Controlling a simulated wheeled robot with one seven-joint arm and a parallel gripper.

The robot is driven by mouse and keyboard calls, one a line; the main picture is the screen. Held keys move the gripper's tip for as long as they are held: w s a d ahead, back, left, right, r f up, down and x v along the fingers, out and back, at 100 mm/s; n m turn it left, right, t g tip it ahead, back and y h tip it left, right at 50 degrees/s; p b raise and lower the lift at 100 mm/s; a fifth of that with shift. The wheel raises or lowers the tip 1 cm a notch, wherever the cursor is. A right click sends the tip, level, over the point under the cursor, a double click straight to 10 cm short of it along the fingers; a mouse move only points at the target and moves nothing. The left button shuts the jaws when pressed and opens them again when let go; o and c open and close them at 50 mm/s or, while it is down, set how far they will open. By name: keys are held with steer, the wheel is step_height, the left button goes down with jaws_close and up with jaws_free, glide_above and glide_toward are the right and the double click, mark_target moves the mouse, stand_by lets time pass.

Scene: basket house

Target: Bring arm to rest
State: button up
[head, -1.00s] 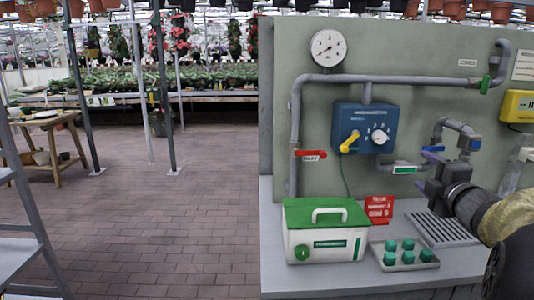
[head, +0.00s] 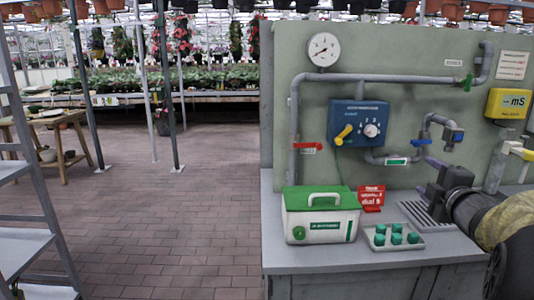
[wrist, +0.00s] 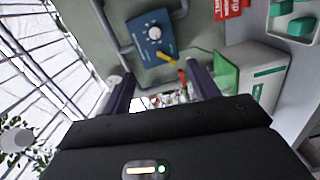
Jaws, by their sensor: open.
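Past the fingers the wrist view shows the blue control box (wrist: 152,35) and the green-and-white box (wrist: 250,75), both tilted in the picture.
A shelf ladder (head: 30,235) stands at the left, near a wooden table (head: 65,118). Open brick floor (head: 170,220) lies between.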

steer(key=s+a+f+m+g+h, duration=0.1)
steer(key=s+a+f+m+g, duration=0.15)
steer(key=a+f+m, duration=0.45)
steer(key=s+a+f+m+g+h, duration=0.1)
steer(key=a+f+m+g, duration=0.25)
steer(key=f, duration=0.75)
steer(key=s+a+f+m+g+y, duration=0.1)
steer(key=s+a+f+m+g, duration=0.2)
steer(key=s+a+f+g, duration=0.45)
steer(key=s+a+f+m+g+y, duration=0.15)
steer(key=s+a+f+m, duration=0.3)
steer(key=s, duration=0.55)
step_height(320, 180, up, 22)
steer(key=n+p, duration=0.1)
steer(key=p, duration=2.1)
steer(key=shift+w+d, duration=0.35)
steer(key=shift+d, duration=0.1)
steer(key=shift+w+f, duration=0.1)
